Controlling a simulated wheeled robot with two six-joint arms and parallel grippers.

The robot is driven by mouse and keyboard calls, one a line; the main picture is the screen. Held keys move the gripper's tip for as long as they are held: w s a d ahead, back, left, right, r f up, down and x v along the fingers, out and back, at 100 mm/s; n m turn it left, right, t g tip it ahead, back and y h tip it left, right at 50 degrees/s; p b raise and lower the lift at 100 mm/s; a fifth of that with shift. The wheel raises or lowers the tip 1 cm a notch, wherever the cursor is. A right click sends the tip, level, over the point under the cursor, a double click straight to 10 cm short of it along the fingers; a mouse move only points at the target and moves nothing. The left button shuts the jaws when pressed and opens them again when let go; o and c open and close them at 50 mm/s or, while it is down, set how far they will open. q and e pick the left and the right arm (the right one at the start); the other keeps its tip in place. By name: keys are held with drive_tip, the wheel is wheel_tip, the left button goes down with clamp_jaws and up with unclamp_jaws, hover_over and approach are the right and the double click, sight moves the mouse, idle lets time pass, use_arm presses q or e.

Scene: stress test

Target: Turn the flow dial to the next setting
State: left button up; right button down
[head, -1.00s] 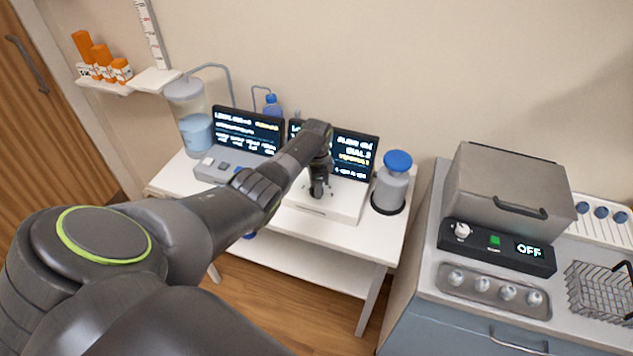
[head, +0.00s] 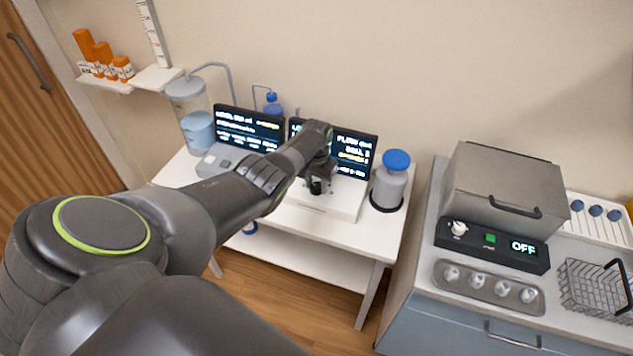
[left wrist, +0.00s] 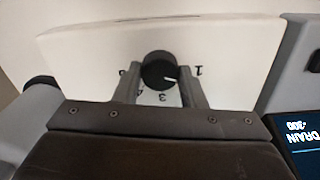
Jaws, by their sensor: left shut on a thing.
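The flow dial (left wrist: 158,70) is a round black knob with a white pointer mark. It sits on a white panel with printed numbers around it; 1 and 3 are legible. The white unit (head: 330,199) that carries it stands on the white table. My left gripper (left wrist: 160,88) is shut on the dial, one finger on each side of it. In the head view my left gripper (head: 317,184) hides most of the dial. A dark screen (head: 354,152) behind the unit shows text about the flow dial, partly covered by my arm. My right gripper is not in view.
A grey device with a screen (head: 249,130) and a water cylinder (head: 197,130) stand to the left. A steel box (head: 505,190) with a control panel sits on the right counter.

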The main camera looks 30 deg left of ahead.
sight(316, 186)
use_arm(q)
drive_tip(key=shift+n, duration=0.8)
drive_tip(key=o, duration=1)
drive_tip(key=shift+r+p, duration=0.4)
drive_tip(key=shift+r, duration=0.15)
wheel_tip(316, 186, up, 5)
drive_tip(key=shift+f+p, duration=0.15)
drive_tip(key=shift+p, duration=0.65)
wheel_tip(316, 186, up, 12)
drive_tip(key=b, duration=0.1)
drive_tip(key=shift+f, duration=0.15)
